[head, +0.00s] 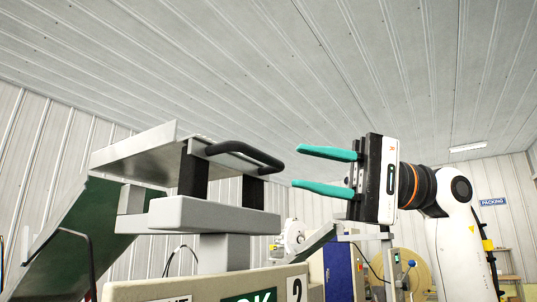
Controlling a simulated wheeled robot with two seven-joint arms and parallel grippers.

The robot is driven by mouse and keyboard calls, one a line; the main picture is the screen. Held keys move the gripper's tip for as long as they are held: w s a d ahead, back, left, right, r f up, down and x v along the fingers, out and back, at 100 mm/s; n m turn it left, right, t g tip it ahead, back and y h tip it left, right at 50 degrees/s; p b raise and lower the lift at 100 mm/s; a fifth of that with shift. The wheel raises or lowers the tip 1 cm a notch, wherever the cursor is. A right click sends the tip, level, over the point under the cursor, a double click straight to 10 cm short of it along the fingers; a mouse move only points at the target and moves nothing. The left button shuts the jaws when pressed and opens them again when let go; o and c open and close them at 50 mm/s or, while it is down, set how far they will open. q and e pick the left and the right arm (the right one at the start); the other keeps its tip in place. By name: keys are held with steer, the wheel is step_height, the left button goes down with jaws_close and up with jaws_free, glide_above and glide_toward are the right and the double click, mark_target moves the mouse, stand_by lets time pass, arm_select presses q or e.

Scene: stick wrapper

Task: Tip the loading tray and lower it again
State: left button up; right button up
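The loading tray (140,151) is a grey metal tray at the left of the head view, seen from below. It sits above a grey block on black supports, and I cannot tell whether it is level or tipped. A black bar handle (245,155) is fixed to its right side. My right gripper (297,167) has two teal fingers, spread apart and pointing left. Nothing is between them, and their tips appear just to the right of the handle, apart from it. My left gripper is not in view.
A green sloping chute (66,236) runs down at the left of the tray. A grey block and post (215,214) stand below the tray, above a light panel (205,290). Machines and a yellow reel (412,270) stand behind. The space above the tray is clear.

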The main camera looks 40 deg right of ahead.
mark_target(271, 160)
steer(key=x, duration=0.6)
steer(key=shift+a+p, duration=0.25)
steer(key=shift+p, duration=0.1)
steer(key=shift+a, duration=0.1)
steer(key=shift+w+a, duration=0.15)
steer(key=shift+a, duration=0.05)
steer(key=shift+c, duration=0.7)
jaws_close()
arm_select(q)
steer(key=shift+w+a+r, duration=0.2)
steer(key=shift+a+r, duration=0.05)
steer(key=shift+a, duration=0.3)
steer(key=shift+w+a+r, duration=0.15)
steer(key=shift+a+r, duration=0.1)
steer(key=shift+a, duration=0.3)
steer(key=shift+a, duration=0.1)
